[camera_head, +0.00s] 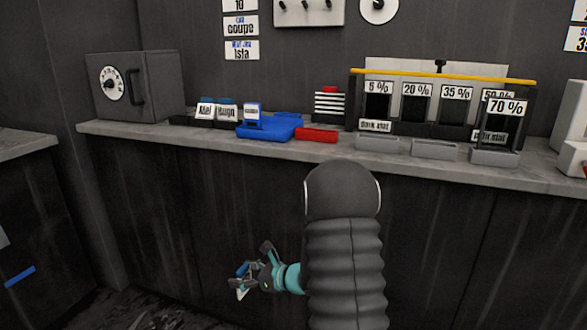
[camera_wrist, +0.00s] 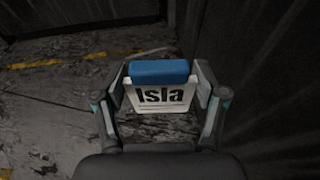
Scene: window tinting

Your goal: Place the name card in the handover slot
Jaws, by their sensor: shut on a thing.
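My gripper (camera_head: 252,275) is low in front of the counter, below its top. In the wrist view my gripper (camera_wrist: 161,88) is shut on a white name card (camera_wrist: 160,98) that reads "Isla" and has a blue top edge. The card is between the two fingers, its text facing the wrist camera. In the head view the card (camera_head: 242,291) is small and partly hidden by the fingers. I cannot tell for certain which holder on the counter is the handover slot. A blue tray (camera_head: 270,131) on the counter has a small blue-and-white card (camera_head: 252,112) standing at it.
Two name cards (camera_head: 205,110) stand in a dark rack left of the blue tray. A red tray (camera_head: 317,135) and a tint sample stand (camera_head: 440,74) are to the right. A grey safe (camera_head: 137,85) is at the left end. The counter's front edge is above my gripper.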

